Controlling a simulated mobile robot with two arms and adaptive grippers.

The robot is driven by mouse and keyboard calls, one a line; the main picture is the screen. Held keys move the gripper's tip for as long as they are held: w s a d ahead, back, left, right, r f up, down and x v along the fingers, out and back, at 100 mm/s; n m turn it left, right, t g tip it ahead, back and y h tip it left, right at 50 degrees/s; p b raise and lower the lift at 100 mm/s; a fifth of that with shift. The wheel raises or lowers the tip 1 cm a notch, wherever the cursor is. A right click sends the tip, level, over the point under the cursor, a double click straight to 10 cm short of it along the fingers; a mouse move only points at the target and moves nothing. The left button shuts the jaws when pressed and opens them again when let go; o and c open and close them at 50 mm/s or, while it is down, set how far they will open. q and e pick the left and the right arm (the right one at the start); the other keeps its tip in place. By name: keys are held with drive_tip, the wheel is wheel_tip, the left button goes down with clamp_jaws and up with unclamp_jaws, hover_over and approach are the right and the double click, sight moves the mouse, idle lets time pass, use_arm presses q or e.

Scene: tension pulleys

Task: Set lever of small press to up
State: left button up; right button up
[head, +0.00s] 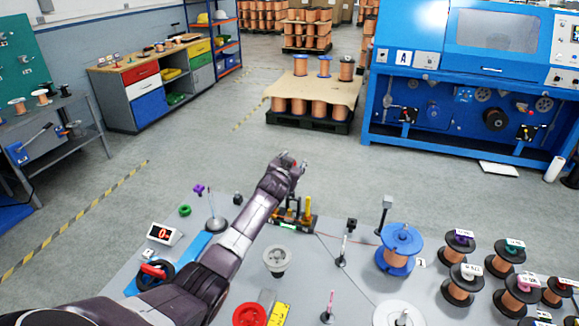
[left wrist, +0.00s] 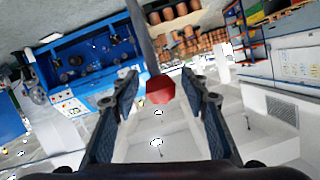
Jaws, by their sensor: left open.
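The small press (head: 293,217), with yellow posts and a dark base, stands on the grey table, partly hidden behind my left forearm. In the left wrist view, a grey lever rod (left wrist: 144,35) ends in a red knob (left wrist: 160,90). My left gripper (head: 290,163) is above the press, at the end of my outstretched arm. In the left wrist view, its fingers (left wrist: 160,77) are apart, one on each side of the red knob. I cannot tell whether either finger touches it. The lever's joint with the press is hidden. My right gripper is not in view.
A blue spool (head: 400,248) and several small copper spools (head: 460,284) stand on the table to the right. A display (head: 164,233), a grey pulley (head: 277,259) and a red disc (head: 248,315) lie near my arm. A blue machine (head: 470,90) stands beyond the table.

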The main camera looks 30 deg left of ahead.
use_arm(q)
drive_tip(key=v, duration=1.1)
drive_tip(key=shift+s, duration=0.35)
drive_tip(key=shift+d, duration=0.1)
drive_tip(key=shift+c, duration=0.6)
